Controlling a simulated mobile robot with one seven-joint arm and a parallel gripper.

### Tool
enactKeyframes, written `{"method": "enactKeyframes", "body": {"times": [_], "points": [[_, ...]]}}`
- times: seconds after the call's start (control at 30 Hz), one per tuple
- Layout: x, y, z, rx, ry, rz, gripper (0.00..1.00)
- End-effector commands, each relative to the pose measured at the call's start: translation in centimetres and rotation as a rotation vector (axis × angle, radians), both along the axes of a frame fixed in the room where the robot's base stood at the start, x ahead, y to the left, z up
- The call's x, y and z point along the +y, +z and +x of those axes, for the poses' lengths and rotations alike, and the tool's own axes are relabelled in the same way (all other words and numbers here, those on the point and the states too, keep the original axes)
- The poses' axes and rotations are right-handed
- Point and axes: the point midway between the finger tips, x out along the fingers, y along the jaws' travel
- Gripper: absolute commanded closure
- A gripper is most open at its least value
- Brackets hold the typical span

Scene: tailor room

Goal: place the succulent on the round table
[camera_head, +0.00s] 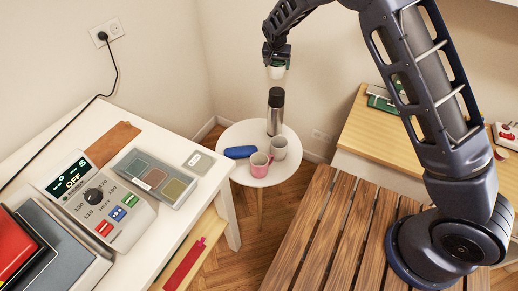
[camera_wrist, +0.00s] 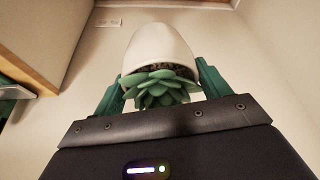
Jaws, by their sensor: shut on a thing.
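The succulent is a green rosette in a white pot. In the head view the white pot (camera_head: 277,72) hangs in my gripper (camera_head: 277,62), above the round table. In the wrist view the succulent (camera_wrist: 160,88) shows close up, with the green fingers of my gripper (camera_wrist: 160,85) on either side of its pot. My gripper is shut on it. The round white table (camera_head: 243,134) stands in the corner, below my gripper. Any gap between pot and bottle top is hard to judge.
On the round table stand a steel bottle with a dark cap (camera_head: 276,112), a pink mug (camera_head: 260,165), a grey mug (camera_head: 279,147) and a blue case (camera_head: 240,152). Bare tabletop shows at the back left and front right. A white desk (camera_head: 215,175) stands close by on the left.

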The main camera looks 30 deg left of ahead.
Motion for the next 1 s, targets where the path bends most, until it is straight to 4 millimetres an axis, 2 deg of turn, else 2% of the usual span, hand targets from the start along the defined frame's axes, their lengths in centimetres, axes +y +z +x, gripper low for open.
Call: {"method": "enactKeyframes", "body": {"times": [0.03, 0.2, 0.33, 0.5, 0.63, 0.77, 1.0], "points": [[2.0, -0.1, -1.7, 0.000, 0.022, 0.001, 0.57], [6.7, -1.2, -7.1, 0.001, 0.073, -0.001, 0.57], [8.4, -3.2, -11.4, 0.001, 0.100, -0.003, 0.57], [8.8, -5.6, -15.2, 0.001, 0.114, -0.001, 0.57], [8.8, -6.6, -16.6, 0.001, 0.120, 0.000, 0.57], [8.8, -8.0, -17.1, 0.001, 0.122, -0.001, 0.57], [8.7, -13.0, -17.0, 0.001, 0.121, -0.003, 0.57]]}}
